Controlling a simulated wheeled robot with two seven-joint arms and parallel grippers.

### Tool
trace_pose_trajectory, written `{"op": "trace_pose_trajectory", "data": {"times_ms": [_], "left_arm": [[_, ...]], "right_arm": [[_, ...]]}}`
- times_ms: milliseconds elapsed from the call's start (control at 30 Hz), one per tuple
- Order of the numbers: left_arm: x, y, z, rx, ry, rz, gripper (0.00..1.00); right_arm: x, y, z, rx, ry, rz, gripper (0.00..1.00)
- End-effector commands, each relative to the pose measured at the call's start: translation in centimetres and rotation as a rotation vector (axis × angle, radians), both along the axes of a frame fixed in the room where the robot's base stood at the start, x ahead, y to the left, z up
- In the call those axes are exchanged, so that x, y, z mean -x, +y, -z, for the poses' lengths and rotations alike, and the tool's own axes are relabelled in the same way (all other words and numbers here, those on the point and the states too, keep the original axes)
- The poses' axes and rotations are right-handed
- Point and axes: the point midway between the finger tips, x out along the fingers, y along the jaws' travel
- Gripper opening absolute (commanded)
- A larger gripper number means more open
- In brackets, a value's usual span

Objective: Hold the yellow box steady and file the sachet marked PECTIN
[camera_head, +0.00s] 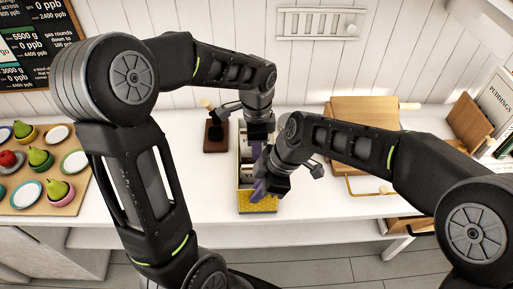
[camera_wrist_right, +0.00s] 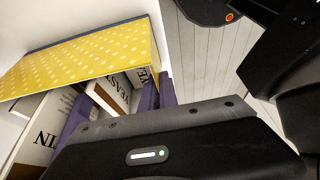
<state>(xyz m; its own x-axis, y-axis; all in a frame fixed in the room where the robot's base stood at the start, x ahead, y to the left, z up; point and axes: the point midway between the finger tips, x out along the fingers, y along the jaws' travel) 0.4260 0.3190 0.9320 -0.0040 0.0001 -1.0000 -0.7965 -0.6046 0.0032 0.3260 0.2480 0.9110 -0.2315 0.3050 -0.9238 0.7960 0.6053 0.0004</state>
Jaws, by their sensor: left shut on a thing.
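The yellow box (camera_head: 258,203) stands on the white counter, its dotted wall towards me. That wall (camera_wrist_right: 95,55) also shows in the right wrist view. White-and-brown sachets (camera_wrist_right: 115,90) stand inside; one reads YEAST. My right gripper (camera_head: 262,186) is low over the near end of the box. Its purple fingers (camera_wrist_right: 113,108) are apart, with sachets visible between them. My right arm hides part of the box.
A wooden tray (camera_head: 30,203) with pears, an apple and bowls lies at left. Wooden boards (camera_head: 364,118) and a brass-coloured handle (camera_head: 368,189) are at right, with books (camera_head: 494,105) beyond.

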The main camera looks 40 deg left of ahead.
Motion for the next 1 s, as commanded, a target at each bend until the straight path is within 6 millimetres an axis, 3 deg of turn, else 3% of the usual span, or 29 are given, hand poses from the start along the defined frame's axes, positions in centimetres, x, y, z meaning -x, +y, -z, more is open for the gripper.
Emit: {"op": "trace_pose_trajectory", "data": {"times_ms": [1000], "left_arm": [[0.0, 0.0, 1.4, -0.001, 0.001, 0.000, 0.00]], "right_arm": [[0.0, 0.1, -0.1, -0.003, -0.002, 0.000, 0.00]]}}
